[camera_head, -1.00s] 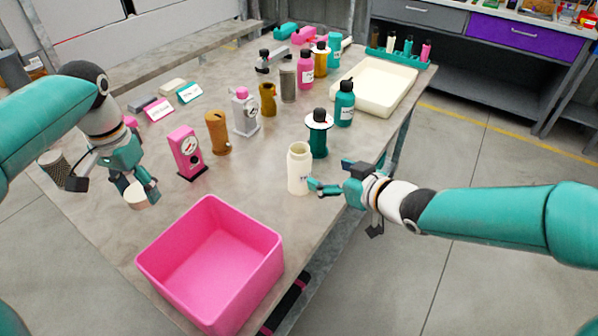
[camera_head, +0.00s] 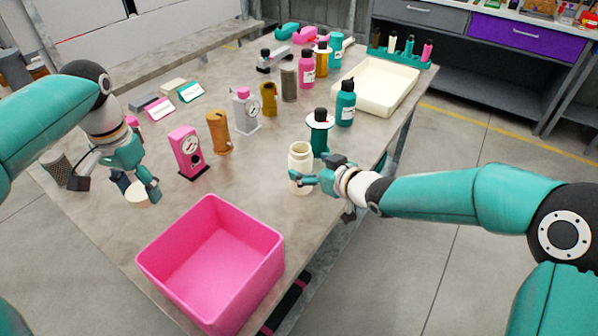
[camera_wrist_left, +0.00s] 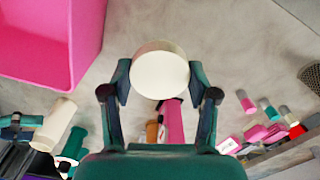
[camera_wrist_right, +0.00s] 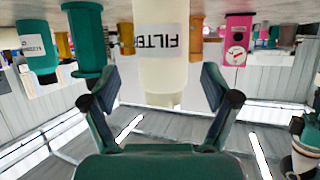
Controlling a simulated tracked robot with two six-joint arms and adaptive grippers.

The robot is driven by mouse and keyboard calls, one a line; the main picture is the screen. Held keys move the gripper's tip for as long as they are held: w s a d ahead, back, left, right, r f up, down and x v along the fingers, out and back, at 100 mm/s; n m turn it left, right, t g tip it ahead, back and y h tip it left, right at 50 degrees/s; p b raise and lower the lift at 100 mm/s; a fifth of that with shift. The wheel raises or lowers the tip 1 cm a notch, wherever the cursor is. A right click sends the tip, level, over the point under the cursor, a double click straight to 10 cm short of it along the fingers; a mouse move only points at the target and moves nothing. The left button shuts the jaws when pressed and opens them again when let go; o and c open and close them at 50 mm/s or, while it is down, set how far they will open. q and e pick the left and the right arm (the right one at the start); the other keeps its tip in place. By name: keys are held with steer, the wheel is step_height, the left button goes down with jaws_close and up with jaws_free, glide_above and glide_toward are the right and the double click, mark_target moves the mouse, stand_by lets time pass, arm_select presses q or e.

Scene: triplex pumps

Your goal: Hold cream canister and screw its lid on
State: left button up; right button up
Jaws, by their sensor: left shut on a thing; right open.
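The cream canister (camera_head: 300,166) stands upright and open-topped on the table, right of the pink crate. In the right wrist view the canister (camera_wrist_right: 160,50) appears upside down with a FILT label, between the fingers. My right gripper (camera_head: 314,178) is open with its fingers around the canister's sides; gaps show at both sides in the wrist view. My left gripper (camera_head: 143,191) is shut on the cream lid (camera_head: 137,193), a short round disc, at the table's left. The lid (camera_wrist_left: 160,72) also shows between the left fingertips in the left wrist view.
A pink crate (camera_head: 160,262) stands at the front. A pink gauge block (camera_head: 187,152) and a brown cylinder (camera_head: 219,132) stand between the grippers. A teal bottle with a white collar (camera_head: 319,138) stands just behind the canister. A cream tray (camera_head: 350,100) lies farther back.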

mark_target(307, 167)
arm_select(q)
steer(key=shift+r, duration=0.15)
arm_select(e)
steer(key=x, duration=0.4)
steer(key=shift+a+f, duration=0.1)
steer(key=shift+f, duration=0.2)
steer(key=c, duration=1.4)
steer(key=shift+r, duration=0.15)
